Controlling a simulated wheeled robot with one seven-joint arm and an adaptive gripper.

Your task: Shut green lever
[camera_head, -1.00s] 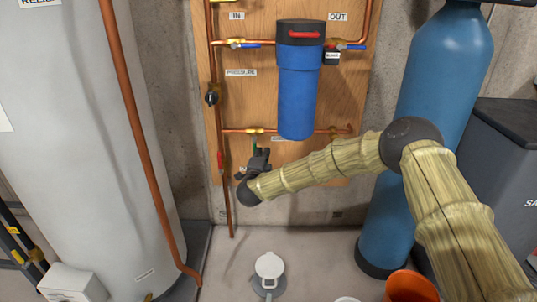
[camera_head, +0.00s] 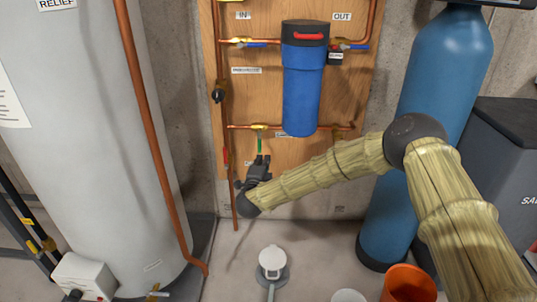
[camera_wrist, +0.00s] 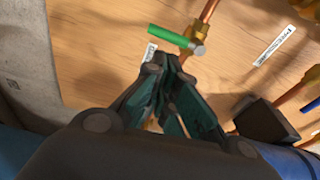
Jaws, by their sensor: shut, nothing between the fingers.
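The green lever (camera_head: 260,144) hangs down from a brass valve (camera_head: 258,127) on the lower horizontal copper pipe, across the pipe's line. In the wrist view the green lever (camera_wrist: 170,36) lies just beyond my fingertips and crosses the brass valve body (camera_wrist: 195,36). My gripper (camera_head: 262,158) is shut and empty, its tips close under the lever's free end. In the wrist view my gripper (camera_wrist: 167,63) shows its tips together, with a small gap in the picture to the lever. I cannot tell whether they touch.
A blue filter housing (camera_head: 301,90) hangs above right of the valve. A red lever (camera_head: 225,156) is on the vertical pipe at left. A white tank (camera_head: 85,150) stands left, a blue cylinder (camera_head: 440,90) right. A white-capped floor fitting (camera_head: 272,260) and orange bucket (camera_head: 408,284) are below.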

